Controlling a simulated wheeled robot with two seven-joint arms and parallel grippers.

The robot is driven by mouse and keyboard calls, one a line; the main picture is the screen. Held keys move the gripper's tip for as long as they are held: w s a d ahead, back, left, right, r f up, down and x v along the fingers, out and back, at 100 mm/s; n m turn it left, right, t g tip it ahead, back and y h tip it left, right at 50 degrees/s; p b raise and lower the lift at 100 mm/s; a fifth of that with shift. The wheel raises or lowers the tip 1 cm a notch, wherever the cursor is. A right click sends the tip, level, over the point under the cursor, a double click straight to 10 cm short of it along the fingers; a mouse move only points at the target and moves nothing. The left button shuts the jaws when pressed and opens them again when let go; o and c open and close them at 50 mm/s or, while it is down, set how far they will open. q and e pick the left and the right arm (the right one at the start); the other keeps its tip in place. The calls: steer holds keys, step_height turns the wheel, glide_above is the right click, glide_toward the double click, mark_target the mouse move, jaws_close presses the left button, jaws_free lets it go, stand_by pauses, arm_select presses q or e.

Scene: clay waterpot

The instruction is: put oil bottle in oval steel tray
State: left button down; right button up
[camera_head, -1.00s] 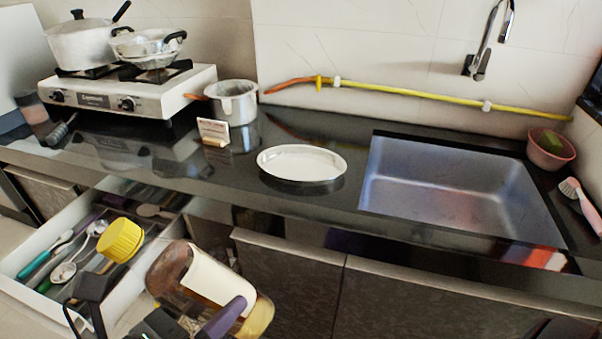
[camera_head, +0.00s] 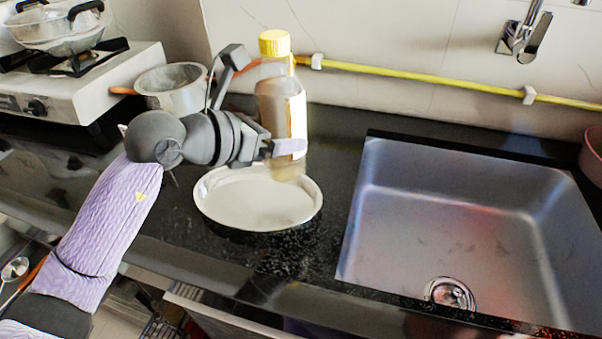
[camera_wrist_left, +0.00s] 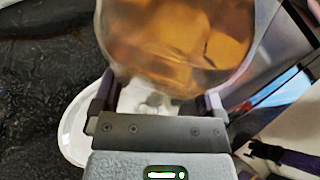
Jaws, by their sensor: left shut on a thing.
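The oil bottle (camera_head: 282,110) is clear with amber oil, a pale label and a yellow cap. It is upright in the head view, above the back right part of the oval steel tray (camera_head: 222,212). My left gripper (camera_head: 285,148) is shut around the bottle from the left. In the left wrist view the bottle (camera_wrist_left: 180,40) fills the top middle between the fingers, and the tray's rim (camera_wrist_left: 68,135) shows below at the left. I cannot tell whether the bottle's base touches the tray. The tray holds nothing else that I can see.
A steel sink (camera_head: 450,220) lies right of the tray. A steel pot (camera_head: 172,88) and the stove (camera_head: 90,85) stand at the back left. A yellow hose (camera_head: 420,80) runs along the wall. The dark counter in front of the tray is clear.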

arm_select(q)
step_height(320, 180, down, 9)
steer(key=b, duration=0.4)
steer(key=shift+s+a+f, duration=0.1)
steer(key=shift+f, duration=0.1)
steer(key=shift+r, duration=0.15)
steer(key=shift+f, duration=0.25)
jaws_free()
steer(key=shift+r, duration=0.15)
steer(key=p+v, duration=0.4)
steer(key=v, duration=0.7)
steer(key=shift+s+a+r, duration=0.15)
steer(key=shift+s+r, duration=0.05)
steer(key=shift+r, duration=0.15)
arm_select(e)
steer(key=shift+s+a+f, duration=0.25)
steer(key=shift+f, duration=0.05)
